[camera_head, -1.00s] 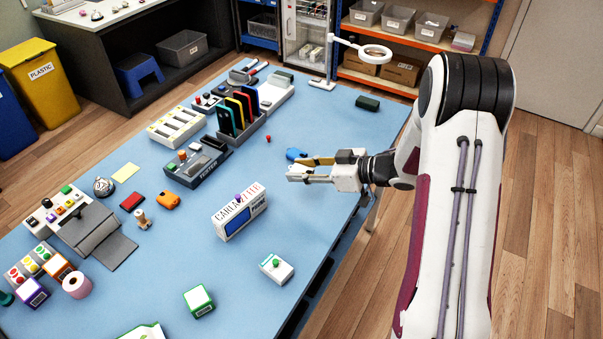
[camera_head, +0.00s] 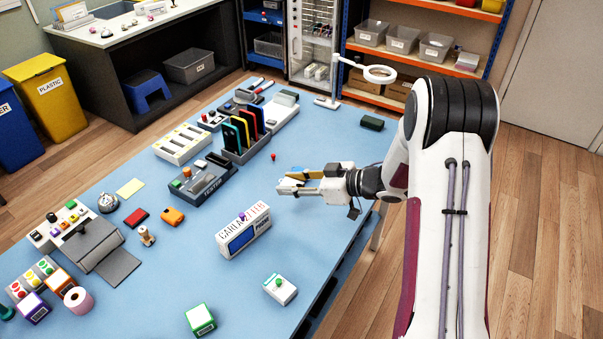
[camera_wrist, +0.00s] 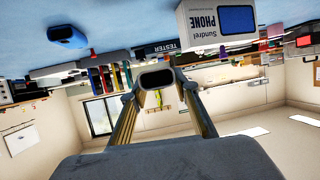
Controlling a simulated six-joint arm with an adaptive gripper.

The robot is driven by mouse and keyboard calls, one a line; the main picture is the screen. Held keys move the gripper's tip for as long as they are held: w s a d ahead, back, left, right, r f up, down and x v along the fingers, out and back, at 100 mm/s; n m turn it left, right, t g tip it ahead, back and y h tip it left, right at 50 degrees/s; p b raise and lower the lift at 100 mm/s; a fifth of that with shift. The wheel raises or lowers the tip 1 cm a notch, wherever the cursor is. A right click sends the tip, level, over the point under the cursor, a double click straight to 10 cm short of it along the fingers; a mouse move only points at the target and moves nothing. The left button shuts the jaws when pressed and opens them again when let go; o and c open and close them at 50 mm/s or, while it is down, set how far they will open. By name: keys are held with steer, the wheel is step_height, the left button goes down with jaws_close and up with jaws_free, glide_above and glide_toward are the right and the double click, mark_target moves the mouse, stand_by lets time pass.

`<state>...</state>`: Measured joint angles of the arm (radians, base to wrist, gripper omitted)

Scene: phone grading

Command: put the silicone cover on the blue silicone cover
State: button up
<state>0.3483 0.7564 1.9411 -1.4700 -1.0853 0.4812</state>
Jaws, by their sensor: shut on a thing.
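My gripper (camera_head: 286,186) is above the right side of the blue table. In the wrist view its two fingers close on a small grey silicone cover (camera_wrist: 156,79), a rounded piece with a dark oval opening facing the camera. The blue silicone cover (camera_wrist: 68,37) lies on the table in the wrist view, apart from the held piece. In the head view only a bit of blue (camera_head: 297,171) shows just behind my gripper, which hides most of it.
A white phone box (camera_head: 243,232) stands left of and nearer than my gripper. A tester (camera_head: 205,184) and a rack of coloured phones (camera_head: 243,143) stand farther left. A small red piece (camera_head: 273,156) and a dark green block (camera_head: 372,123) lie behind. The table around the gripper is mostly clear.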

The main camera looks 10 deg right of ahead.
steer(key=w+d+r+m+t+h, duration=0.1)
steer(key=w+d+m+t+h, duration=0.1)
steer(key=w, duration=0.5)
steer(key=w+d+r+m+t+h, duration=0.1)
steer(key=w+d+m+t+h, duration=0.1)
steer(key=w, duration=0.5)
steer(key=shift+w+d+r+m+h, duration=0.2)
steer(key=shift+w+d+m+h, duration=0.05)
steer(key=shift+d+m+h, duration=0.7)
steer(key=shift+f, duration=0.15)
steer(key=shift+f, duration=3)
steer(key=shift+f, duration=1.9)
